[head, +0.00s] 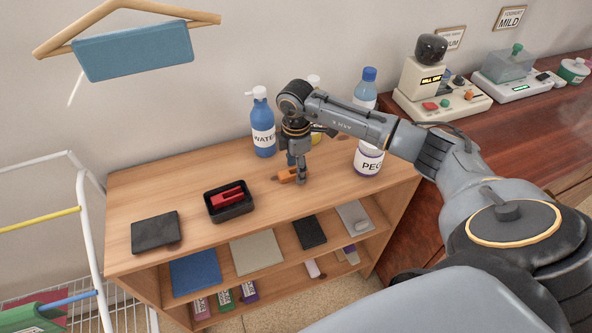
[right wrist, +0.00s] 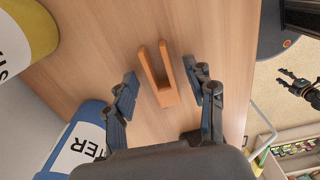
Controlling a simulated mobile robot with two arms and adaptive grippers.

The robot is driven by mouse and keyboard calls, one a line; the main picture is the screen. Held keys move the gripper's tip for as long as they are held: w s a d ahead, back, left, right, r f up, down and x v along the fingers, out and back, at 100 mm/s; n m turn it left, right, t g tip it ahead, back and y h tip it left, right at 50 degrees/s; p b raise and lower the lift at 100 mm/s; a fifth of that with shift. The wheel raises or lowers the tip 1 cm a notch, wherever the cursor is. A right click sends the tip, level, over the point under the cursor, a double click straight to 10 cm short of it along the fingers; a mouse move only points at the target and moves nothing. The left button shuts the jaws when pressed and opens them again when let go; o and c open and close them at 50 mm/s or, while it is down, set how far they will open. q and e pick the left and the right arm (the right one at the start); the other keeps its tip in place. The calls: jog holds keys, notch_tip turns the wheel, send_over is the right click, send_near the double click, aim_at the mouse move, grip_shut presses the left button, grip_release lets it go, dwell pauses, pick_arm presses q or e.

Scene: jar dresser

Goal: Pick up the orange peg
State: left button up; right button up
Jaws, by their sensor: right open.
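The orange peg (head: 285,176) lies on the wooden dresser top, right of the black tray. My right gripper (head: 301,181) points down at it and partly covers its right end. In the right wrist view the peg (right wrist: 165,94) is a two-pronged clip lying between the spread fingers of my right gripper (right wrist: 160,76). Gaps show on both sides, so the fingers look apart from it. What looks like my left gripper (right wrist: 300,88) is small at the right edge of that view; its jaw state is unclear.
A black tray (head: 231,213) holds a red peg (head: 228,195). A dark pad (head: 155,232) lies at left. A blue WATER bottle (head: 263,128) stands behind the orange peg, and a jar labelled PEG (head: 368,160) at right. The front dresser top is mostly clear.

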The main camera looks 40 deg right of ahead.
jog(key=shift+c, duration=0.4)
jog(key=c, duration=0.9)
jog(key=shift+c, duration=0.2)
jog(key=shift+r, duration=0.1)
